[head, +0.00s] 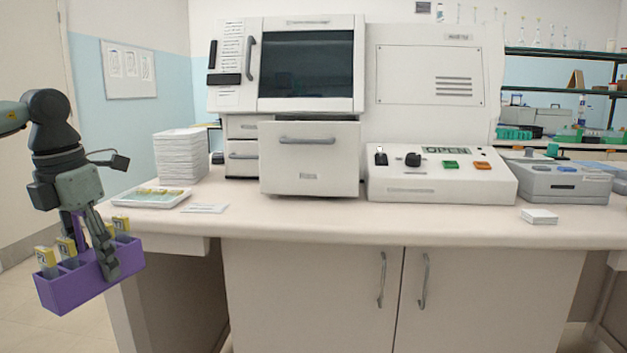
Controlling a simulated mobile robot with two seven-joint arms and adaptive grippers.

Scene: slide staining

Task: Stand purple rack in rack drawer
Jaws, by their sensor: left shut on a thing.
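The purple rack (75,289) hangs at the far left, off the left end of the bench. It holds several slides with yellow ends. My left gripper (92,250) is shut on the rack; one finger shows in front of its near wall, and the other is mostly hidden. The rack looks roughly upright, slightly slanted in the picture. The drawer (310,172) at the lower middle of the white staining machine stands pulled out toward me. Its front panel and handle show, but its inside is hidden. My right gripper is not in view.
A white tray with slides (150,197) and a stack of white trays (181,157) stand on the bench's left. A control panel (440,187) reading "OPEN" is right of the drawer. The bench top (330,222) is clear along its front.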

